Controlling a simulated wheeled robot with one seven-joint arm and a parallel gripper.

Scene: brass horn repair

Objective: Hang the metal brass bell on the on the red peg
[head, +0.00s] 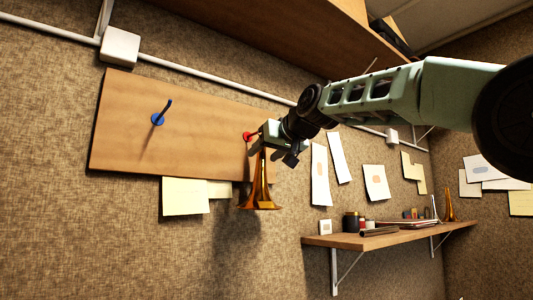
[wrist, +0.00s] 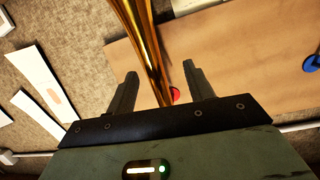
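The brass bell (head: 260,190) is upright in the head view, flared end down, in front of the board's right end. Its narrow top is at the red peg (head: 248,136), partly hidden by my gripper (head: 262,143). In the wrist view the bell's narrow end (wrist: 150,50) lies between the two fingers of my gripper (wrist: 160,88), with gaps on both sides, so the fingers are open around it. The red peg's round base (wrist: 175,95) shows just beside the bell's narrow end. The contact between bell and peg is hidden.
The wooden board (head: 130,135) on the wall also carries a blue peg (head: 158,118) at left. Yellow notes (head: 185,196) are below it. A shelf (head: 345,241) at lower right holds jars and another brass horn (head: 449,207). An upper cabinet (head: 270,35) is above my arm.

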